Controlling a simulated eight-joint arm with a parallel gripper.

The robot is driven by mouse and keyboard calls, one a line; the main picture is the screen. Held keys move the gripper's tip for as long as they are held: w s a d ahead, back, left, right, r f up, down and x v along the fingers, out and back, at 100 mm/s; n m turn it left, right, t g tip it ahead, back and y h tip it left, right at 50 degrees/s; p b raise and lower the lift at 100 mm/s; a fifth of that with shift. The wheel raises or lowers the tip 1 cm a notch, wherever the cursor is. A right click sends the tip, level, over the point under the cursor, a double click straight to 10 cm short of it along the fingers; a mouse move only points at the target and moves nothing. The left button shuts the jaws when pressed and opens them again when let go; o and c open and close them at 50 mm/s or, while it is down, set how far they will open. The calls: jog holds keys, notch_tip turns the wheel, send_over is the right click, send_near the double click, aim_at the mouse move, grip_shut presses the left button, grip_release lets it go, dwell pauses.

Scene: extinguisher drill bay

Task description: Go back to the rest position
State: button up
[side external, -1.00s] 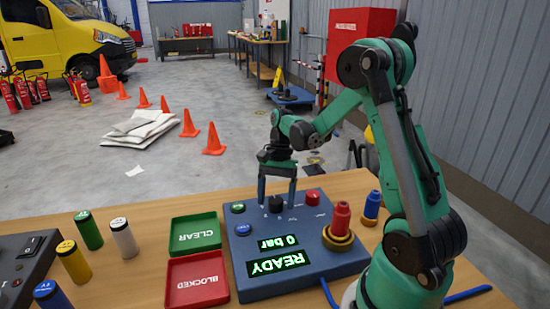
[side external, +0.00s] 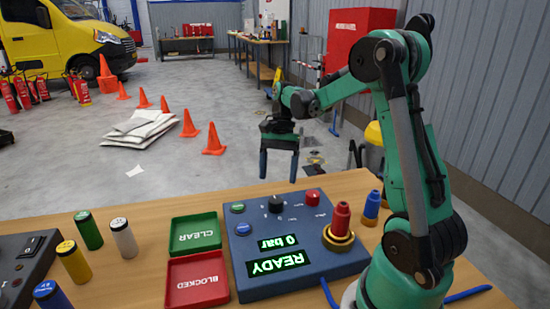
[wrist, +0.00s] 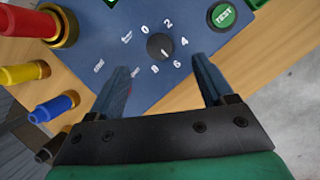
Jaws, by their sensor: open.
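My gripper (side external: 279,166) is open and empty in the side external view, raised above the back edge of the blue control panel (side external: 238,270). Its two fingers point down, apart, and touch nothing. In the wrist view the open fingers (wrist: 163,75) frame the black dial (wrist: 160,47) on the panel, with clear space between them. The dial (side external: 275,203) also shows in the side external view, below the gripper. The panel's displays read "0 bar" and "READY".
A green CLEAR tray (side external: 196,234) and a red BLOCKED tray (side external: 197,280) lie left of the panel. Several capped cylinders, including a white one (side external: 124,240), stand further left. A red nozzle (side external: 341,219) and a blue one (side external: 372,205) stand at right. Air above the table is clear.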

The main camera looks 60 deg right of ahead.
jog(key=s+a+r+n+t+h, duration=0.1)
jog(key=a+n+t, duration=0.3)
jog(key=a+n, duration=0.4)
jog(key=a+r+n+t+h, duration=0.3)
jog(key=a+n+t, duration=0.1)
jog(key=a+n, duration=0.3)
jog(key=shift+s+a+n+t, duration=0.3)
jog(key=shift+s+a+n, duration=0.1)
jog(key=shift+a, duration=0.2)
